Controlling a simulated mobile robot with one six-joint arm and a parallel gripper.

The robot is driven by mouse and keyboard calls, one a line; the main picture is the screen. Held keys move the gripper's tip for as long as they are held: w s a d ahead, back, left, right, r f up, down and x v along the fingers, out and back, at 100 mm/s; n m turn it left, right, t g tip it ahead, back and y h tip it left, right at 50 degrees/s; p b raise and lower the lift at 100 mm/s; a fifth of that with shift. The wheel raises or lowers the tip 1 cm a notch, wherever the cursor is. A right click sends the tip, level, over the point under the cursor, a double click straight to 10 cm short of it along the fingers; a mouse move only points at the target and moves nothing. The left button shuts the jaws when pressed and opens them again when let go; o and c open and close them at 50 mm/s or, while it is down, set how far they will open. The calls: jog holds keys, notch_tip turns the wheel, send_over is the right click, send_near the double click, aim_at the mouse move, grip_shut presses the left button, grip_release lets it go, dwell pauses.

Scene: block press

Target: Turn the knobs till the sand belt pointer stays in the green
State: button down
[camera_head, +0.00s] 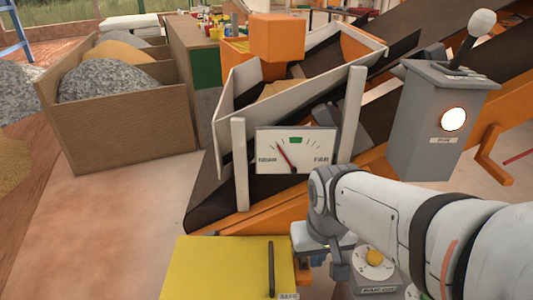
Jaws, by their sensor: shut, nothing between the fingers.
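The pointer gauge (310,148) is a white panel marked NEAR on the left and FAR on the right. Its dark red pointer (285,156) leans up and left, on the NEAR side of the small green zone (295,140). A knob with a yellow cap (374,257) sits on a grey box at the lower right. Another round dial (414,292) is partly hidden by my arm. My gripper (304,272) hangs below my wrist, left of the yellow-capped knob and apart from it. It is shut and empty; its fingertips are hard to make out.
A yellow panel (220,270) with a black bar and a SAFE label is at the front. A grey lever box (430,120) with a lit lamp stands right. The orange-framed belt and hopper are behind the gauge. Wooden bays (125,135) hold gravel and sand at left.

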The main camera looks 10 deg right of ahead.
notch_tip(320, 180, down, 11)
jog(key=b, duration=0.7)
jog(key=shift+r, duration=0.15)
dwell(3.3)
